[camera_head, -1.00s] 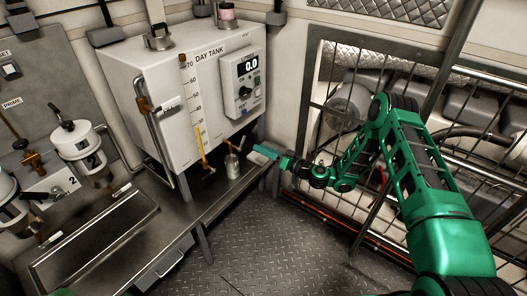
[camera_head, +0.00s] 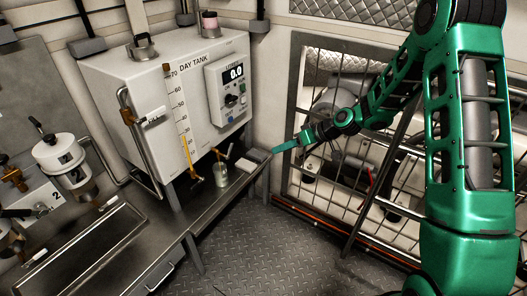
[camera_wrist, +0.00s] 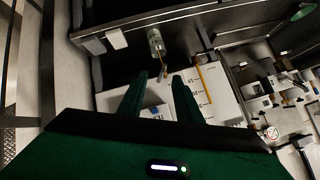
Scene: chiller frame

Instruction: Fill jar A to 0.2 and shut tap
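A small clear-and-grey jar (camera_head: 221,175) stands upright on the metal bench below the front of the day tank (camera_head: 160,110); its label is too small to read. A brass tap (camera_head: 228,152) with an orange-brown lever sits just above the jar, at the tank's lower edge. The jar also shows in the wrist view (camera_wrist: 156,42), upside down in the picture. My gripper (camera_head: 274,150) is to the right of the jar, in free air and apart from it. In the wrist view its two fingers (camera_wrist: 160,76) stand apart with nothing between them.
A control box (camera_head: 230,88) reading 0.0 and a yellow-filled sight gauge (camera_head: 184,130) are on the tank. A light block (camera_head: 257,155) lies at the bench's right end. A mesh guard (camera_head: 340,165) stands right. The floor (camera_head: 270,245) is clear.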

